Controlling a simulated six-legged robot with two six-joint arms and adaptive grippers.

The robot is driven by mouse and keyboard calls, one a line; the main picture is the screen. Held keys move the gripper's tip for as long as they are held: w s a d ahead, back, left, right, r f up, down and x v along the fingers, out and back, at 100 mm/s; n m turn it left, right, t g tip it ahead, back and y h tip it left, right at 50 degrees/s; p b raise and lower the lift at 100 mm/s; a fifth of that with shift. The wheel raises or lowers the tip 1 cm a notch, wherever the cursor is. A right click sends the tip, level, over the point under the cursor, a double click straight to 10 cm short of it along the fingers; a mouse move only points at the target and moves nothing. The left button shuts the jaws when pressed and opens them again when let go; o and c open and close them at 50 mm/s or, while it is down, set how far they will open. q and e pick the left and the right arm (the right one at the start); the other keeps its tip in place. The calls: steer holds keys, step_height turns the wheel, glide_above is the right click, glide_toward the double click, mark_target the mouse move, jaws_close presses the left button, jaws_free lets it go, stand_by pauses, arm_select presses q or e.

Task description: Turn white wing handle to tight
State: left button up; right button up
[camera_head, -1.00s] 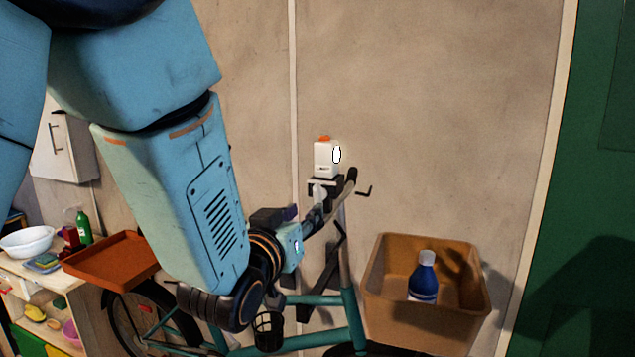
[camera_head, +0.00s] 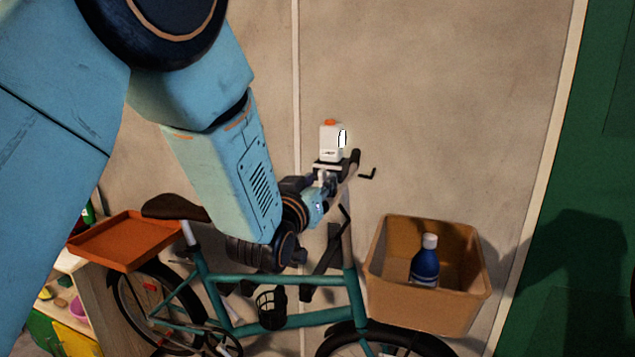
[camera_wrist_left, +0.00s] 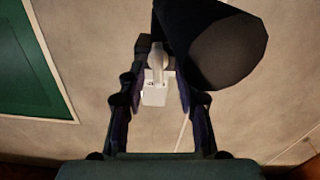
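The white wing handle (camera_wrist_left: 158,56) shows in the left wrist view as a small pale part beside a white box (camera_wrist_left: 154,92). In the head view the handle (camera_head: 322,176) is small and partly hidden, under the same white box with an orange top (camera_head: 331,142), at the bicycle's handlebar. My left gripper (camera_head: 328,188) is at the handlebar clamp, just below the box. In the left wrist view its two dark fingers (camera_wrist_left: 159,62) stand apart, one on each side of the handle. Contact with the handle cannot be made out. My right gripper is not in view.
A dark handlebar grip (camera_wrist_left: 215,45) is close beside the fingers. The teal bicycle (camera_head: 300,318) stands against the wall. A brown bin (camera_head: 430,300) with a blue bottle (camera_head: 425,264) is at its front; an orange tray (camera_head: 122,242) is at the left.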

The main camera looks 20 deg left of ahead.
arm_select(q)
steer(key=shift+a, duration=0.25)
steer(key=shift+c, duration=0.3)
steer(key=shift+w+f, duration=0.1)
steer(key=shift+c, duration=0.8)
steer(key=shift+d, duration=0.55)
steer(key=c, duration=0.4)
jaws_close()
steer(key=shift+a, duration=0.35)
steer(key=shift+d, duration=0.15)
steer(key=shift+d, duration=0.1)
